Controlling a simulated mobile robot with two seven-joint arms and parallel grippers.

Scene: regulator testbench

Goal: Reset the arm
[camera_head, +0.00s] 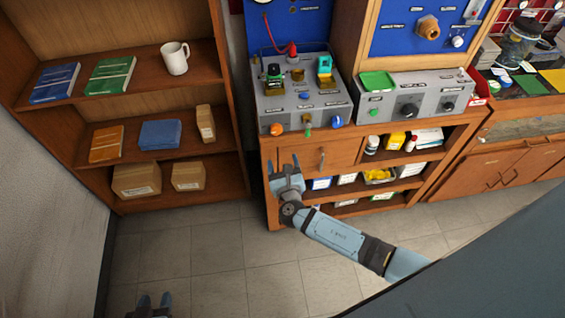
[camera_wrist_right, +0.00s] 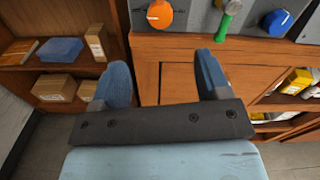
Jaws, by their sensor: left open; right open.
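My right gripper (camera_head: 284,165) is in front of the wooden bench cabinet, in the middle of the head view. Its arm comes in from the lower right. In the right wrist view its two blue fingers (camera_wrist_right: 165,82) are spread apart with nothing between them, facing the cabinet front (camera_wrist_right: 172,84). My left gripper (camera_head: 154,300) shows only at the bottom edge of the head view, low over the floor. Its fingers are apart and I see nothing between them. The rest of the left arm is out of view.
A grey regulator panel (camera_head: 299,97) with knobs stands on the cabinet, and a control box (camera_head: 430,97) beside it. A bookshelf (camera_head: 160,105) holds books, a white mug (camera_head: 175,58) and boxes. The tiled floor (camera_head: 215,260) at lower left is clear.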

